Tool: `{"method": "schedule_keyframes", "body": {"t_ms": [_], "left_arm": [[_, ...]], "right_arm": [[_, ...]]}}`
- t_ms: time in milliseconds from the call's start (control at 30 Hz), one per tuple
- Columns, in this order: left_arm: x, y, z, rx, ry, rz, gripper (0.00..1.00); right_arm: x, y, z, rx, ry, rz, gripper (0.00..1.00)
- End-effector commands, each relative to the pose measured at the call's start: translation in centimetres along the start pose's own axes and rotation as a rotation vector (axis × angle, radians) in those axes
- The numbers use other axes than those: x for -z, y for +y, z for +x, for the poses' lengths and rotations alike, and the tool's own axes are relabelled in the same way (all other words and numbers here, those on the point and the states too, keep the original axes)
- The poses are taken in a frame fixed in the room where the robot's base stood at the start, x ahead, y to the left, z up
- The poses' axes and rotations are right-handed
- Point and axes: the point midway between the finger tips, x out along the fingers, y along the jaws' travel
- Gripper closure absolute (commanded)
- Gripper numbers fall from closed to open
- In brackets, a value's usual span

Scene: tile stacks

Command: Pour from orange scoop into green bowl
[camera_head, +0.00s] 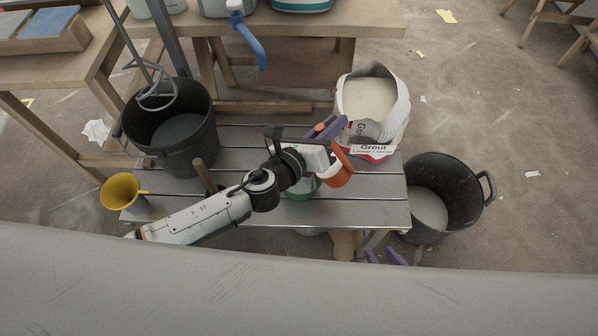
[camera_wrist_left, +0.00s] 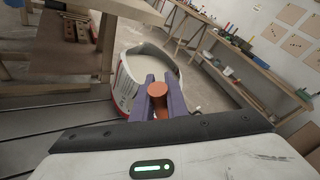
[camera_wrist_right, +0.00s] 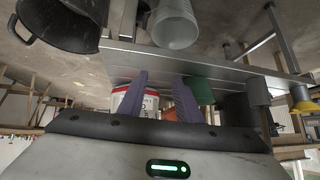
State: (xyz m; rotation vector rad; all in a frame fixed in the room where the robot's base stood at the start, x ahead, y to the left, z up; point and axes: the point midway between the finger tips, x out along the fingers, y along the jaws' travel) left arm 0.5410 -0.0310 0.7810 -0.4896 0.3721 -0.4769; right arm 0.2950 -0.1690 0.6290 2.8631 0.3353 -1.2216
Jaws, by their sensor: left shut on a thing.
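The orange scoop (camera_head: 341,170) hangs beneath my left gripper (camera_head: 332,128), over the right part of the metal table. The left gripper's purple fingers are shut on the scoop's orange handle (camera_wrist_left: 157,90) in the left wrist view. The scoop's contents and exact tilt cannot be told. The green bowl (camera_head: 302,191) stands on the table just left of and below the scoop in the picture, mostly hidden by my left arm. It also shows in the right wrist view (camera_wrist_right: 201,91). My right gripper (camera_head: 384,257) is low beyond the table's near edge, with its fingers apart and empty (camera_wrist_right: 162,98).
An open grout bag (camera_head: 370,105) stands close behind the scoop. A black bucket with a mixer (camera_head: 180,150) and a yellow funnel (camera_head: 121,191) are at the left. Another black bucket (camera_head: 450,190) stands right of the slatted table (camera_head: 250,135). A wooden handle (camera_head: 205,177) sticks up near my left arm.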

Motion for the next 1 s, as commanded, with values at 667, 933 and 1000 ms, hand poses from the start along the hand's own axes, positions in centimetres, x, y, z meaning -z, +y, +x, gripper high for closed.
{"method": "schedule_keyframes", "body": {"t_ms": [667, 933, 1000], "left_arm": [[-0.5, 0.7, -0.4, 0.04, -0.01, -0.066, 1.0], [-0.7, 0.9, -0.5, 0.054, -0.014, -0.093, 1.0], [-0.8, 0.9, -0.5, 0.058, -0.015, -0.1, 1.0]], "right_arm": [[-0.6, -0.2, 1.0, 0.005, 0.004, -0.005, 0.69], [-0.3, -0.4, 1.2, 0.008, 0.015, -0.007, 0.69], [-0.4, -0.4, 1.3, 0.009, 0.015, -0.007, 0.69]]}}
